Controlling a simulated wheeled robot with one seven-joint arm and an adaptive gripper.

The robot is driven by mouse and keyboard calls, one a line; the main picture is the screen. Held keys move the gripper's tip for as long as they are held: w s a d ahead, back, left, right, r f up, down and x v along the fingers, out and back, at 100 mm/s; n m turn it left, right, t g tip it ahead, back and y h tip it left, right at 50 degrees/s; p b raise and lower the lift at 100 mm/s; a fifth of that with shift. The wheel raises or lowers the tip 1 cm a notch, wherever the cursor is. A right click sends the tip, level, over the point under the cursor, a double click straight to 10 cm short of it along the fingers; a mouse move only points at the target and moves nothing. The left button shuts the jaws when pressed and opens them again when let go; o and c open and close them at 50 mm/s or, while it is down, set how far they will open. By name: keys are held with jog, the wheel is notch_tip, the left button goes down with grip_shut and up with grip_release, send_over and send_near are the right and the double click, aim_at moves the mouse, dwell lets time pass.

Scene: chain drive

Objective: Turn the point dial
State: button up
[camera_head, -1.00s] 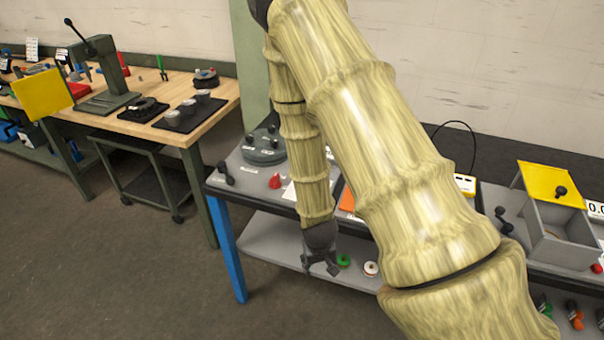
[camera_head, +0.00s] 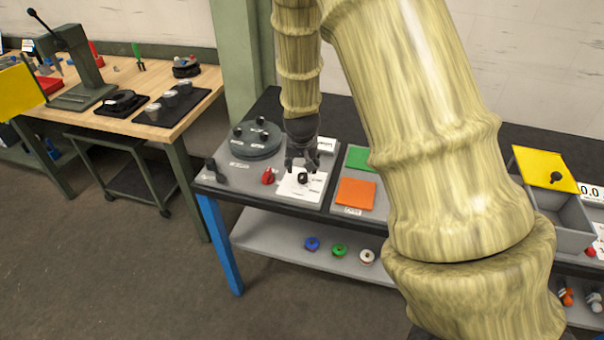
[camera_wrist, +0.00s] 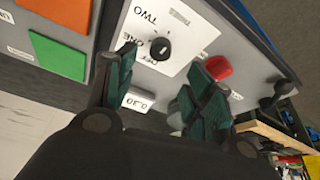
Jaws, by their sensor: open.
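The point dial (camera_head: 303,178) is a small black knob on a white plate (camera_head: 290,190) on the grey bench panel. In the wrist view the dial (camera_wrist: 160,48) shows with a light pointer mark, and the plate around it reads "ONE", "TWO" and what looks like "OFF". My gripper (camera_head: 300,165) hangs just above and behind the dial in the head view. In the wrist view its fingers (camera_wrist: 165,75) are apart with nothing between them, and the dial lies beyond the fingertips. I see no contact with the dial.
A red knob (camera_head: 268,176) stands close left of the plate, with a black lever (camera_head: 215,170) farther left. A round grey fixture (camera_head: 256,140) is behind. Orange (camera_head: 356,194) and green (camera_head: 360,158) pads lie right. A small display (camera_wrist: 138,102) reads about 0.30.

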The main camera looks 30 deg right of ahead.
aim_at(302, 176)
jog(key=shift+p+x, duration=1.25)
jog(key=shift+x, duration=3.2)
jog(key=c, duration=1)
